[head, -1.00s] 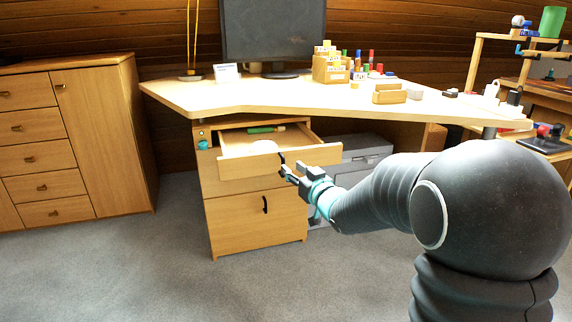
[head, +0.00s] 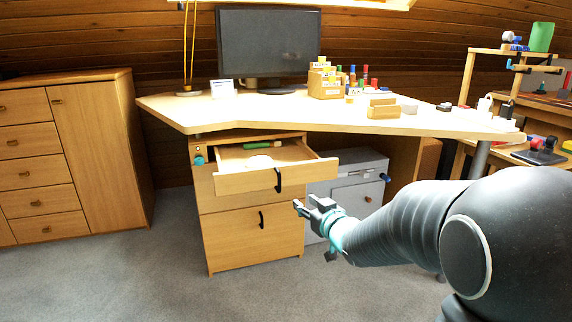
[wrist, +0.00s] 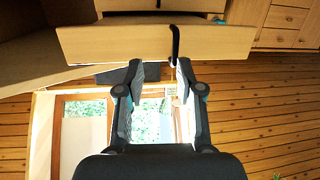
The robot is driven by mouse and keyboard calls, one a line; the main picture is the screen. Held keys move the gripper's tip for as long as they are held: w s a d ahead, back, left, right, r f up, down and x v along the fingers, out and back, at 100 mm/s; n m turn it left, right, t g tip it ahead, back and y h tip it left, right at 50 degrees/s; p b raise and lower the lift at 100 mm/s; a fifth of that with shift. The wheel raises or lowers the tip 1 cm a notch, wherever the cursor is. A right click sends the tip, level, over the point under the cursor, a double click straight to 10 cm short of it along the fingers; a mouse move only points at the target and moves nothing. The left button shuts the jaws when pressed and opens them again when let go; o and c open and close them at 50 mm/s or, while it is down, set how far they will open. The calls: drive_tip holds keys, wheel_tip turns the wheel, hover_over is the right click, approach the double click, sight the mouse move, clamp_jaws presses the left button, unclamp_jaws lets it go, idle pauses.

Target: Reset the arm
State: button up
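My gripper (head: 312,207) is in front of the desk's drawer unit, to the right of and below the handle of the open top drawer (head: 240,182). In the wrist view my gripper (wrist: 158,72) has its two fingers spread apart with nothing between them. The black drawer handle (wrist: 175,44) shows just beyond the fingertips and apart from them. It also shows in the head view (head: 278,180). The top drawer is pulled out and holds a green item (head: 257,145) and a white round thing (head: 262,161). My arm reaches in from the lower right.
The desk (head: 250,112) overhangs the drawer unit and bears a monitor (head: 268,48), a wooden organiser (head: 326,82) and small items. A grey cabinet (head: 350,190) stands right of the drawers. A wooden cupboard (head: 95,150) is at left. Carpet in front is clear.

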drive_tip(key=s+d+f+m+g+h, duration=0.1)
drive_tip(key=d+f+g+h, duration=0.1)
drive_tip(key=d+f+h, duration=0.3)
drive_tip(key=s+d+f+m+g+h+p, duration=0.25)
drive_tip(key=s+d+g, duration=0.25)
drive_tip(key=s, duration=0.6)
drive_tip(key=s+r+m+g+p, duration=0.1)
drive_tip(key=s+r+g+p, duration=0.15)
drive_tip(key=s, duration=0.65)
drive_tip(key=s+r+m+g+p, duration=0.1)
drive_tip(key=s+r+g, duration=0.15)
drive_tip(key=s, duration=0.65)
drive_tip(key=s+a+r+t+y+p, duration=0.1)
drive_tip(key=s+a+r+t+p, duration=0.1)
drive_tip(key=s+r, duration=0.3)
wheel_tip(320, 180, up, 4)
drive_tip(key=shift+s+r+p, duration=0.1)
drive_tip(key=shift+s+p, duration=0.15)
drive_tip(key=shift+p, duration=0.25)
